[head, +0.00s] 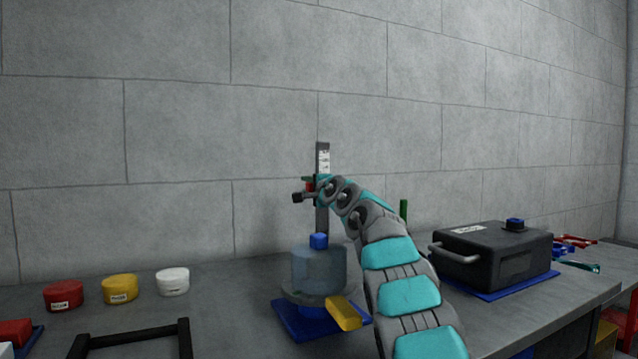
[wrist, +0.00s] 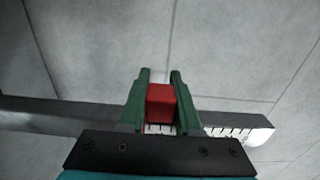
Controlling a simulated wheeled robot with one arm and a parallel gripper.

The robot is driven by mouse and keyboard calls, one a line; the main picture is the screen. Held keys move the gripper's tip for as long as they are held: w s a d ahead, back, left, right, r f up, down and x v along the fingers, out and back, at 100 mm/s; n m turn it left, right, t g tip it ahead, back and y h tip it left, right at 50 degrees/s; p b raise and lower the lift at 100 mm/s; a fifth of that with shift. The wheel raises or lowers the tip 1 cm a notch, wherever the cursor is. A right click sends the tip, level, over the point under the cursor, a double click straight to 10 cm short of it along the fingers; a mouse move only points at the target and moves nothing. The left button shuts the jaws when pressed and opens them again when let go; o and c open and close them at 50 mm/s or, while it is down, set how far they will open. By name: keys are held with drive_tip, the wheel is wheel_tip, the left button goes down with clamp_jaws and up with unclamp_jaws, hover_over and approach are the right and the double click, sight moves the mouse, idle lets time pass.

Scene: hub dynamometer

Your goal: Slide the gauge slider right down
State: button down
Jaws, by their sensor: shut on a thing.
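The gauge is a dark upright post with a white marked scale (head: 323,160), standing behind a translucent blue cylinder. Its slider is a red block (wrist: 161,103), seen in the wrist view between the two green fingers. My gripper (wrist: 160,98) is shut on this red block, one finger on each side. In the head view the red slider (head: 310,185) shows only as a small patch beside my gripper, in the upper part of the post. The scale (wrist: 225,132) also shows in the wrist view. My arm hides part of the post.
The translucent cylinder (head: 319,268) with a blue knob stands on a blue base (head: 290,322), with a yellow block (head: 344,313) in front. Red, yellow and white round pots (head: 172,282) stand left. A black box (head: 492,258) with a handle stands right.

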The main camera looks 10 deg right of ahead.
drive_tip(key=shift+f, duration=0.4)
drive_tip(key=c, duration=0.6)
unclamp_jaws()
drive_tip(key=shift+s+r, duration=0.1)
drive_tip(key=shift+s+d+b, duration=0.15)
drive_tip(key=shift+s+b, duration=0.1)
drive_tip(key=shift+b, duration=0.05)
drive_tip(key=b+v, duration=0.5)
drive_tip(key=v, duration=0.2)
drive_tip(key=shift+b, duration=0.35)
